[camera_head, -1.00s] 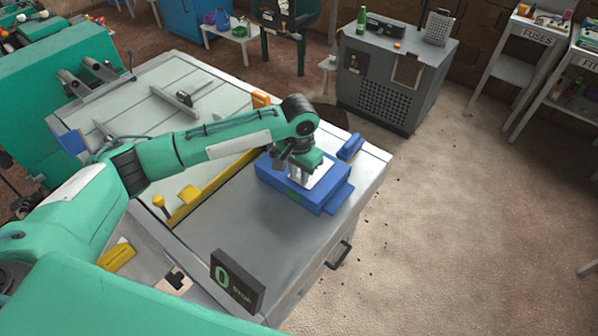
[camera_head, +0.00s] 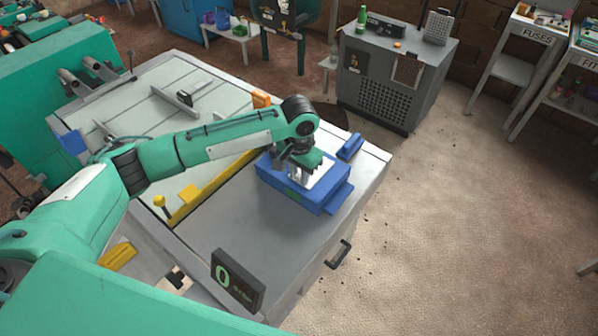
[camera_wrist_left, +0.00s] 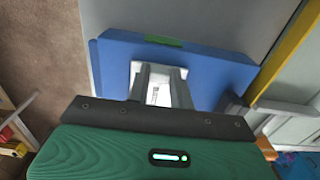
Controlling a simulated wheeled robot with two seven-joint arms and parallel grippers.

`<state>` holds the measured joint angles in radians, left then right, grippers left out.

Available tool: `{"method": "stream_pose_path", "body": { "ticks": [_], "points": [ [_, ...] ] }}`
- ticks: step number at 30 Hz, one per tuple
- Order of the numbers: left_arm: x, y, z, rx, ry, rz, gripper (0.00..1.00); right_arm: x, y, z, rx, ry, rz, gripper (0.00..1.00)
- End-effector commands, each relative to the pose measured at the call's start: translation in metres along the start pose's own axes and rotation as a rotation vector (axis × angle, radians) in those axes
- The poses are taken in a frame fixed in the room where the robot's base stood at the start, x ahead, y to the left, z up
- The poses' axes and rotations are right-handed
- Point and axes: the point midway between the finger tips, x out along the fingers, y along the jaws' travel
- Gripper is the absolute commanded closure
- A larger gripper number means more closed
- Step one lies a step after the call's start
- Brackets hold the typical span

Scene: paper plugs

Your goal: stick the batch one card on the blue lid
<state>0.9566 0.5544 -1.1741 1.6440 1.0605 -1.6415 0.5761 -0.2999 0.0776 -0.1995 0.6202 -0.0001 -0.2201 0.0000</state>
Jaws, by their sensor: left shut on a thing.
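The blue lid (camera_head: 328,203) is the flat top of a blue box on the grey worktop, with a small green mark near one edge. My left gripper (camera_head: 304,184) is over it, pointing down. In the left wrist view my left gripper (camera_wrist_left: 160,72) is shut on a white card (camera_wrist_left: 156,92) with dark print, at the lid (camera_wrist_left: 215,70). The white card (camera_head: 326,171) also shows over the lid in the head view. The fingers hide part of it, and I cannot read its print or tell whether it touches the lid. My right gripper is not in view.
A blue block (camera_head: 350,146) stands behind the box. A yellow rail (camera_head: 215,190) runs left of it. A dark sign (camera_head: 237,281) showing a 0 stands at the worktop's front. The grey worktop (camera_head: 240,225) between sign and box is clear.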

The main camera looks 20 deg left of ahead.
Motion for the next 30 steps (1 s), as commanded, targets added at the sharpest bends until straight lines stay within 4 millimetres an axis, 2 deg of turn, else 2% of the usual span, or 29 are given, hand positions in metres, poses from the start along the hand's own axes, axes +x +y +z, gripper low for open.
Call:
{"method": "stream_pose_path", "body": {
  "ticks": [30],
  "points": [
    [0.0038, 0.0004, 0.0016, 0.001, -0.005, 0.000, 0.99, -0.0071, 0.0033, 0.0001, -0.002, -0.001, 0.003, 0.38]
  ]
}}
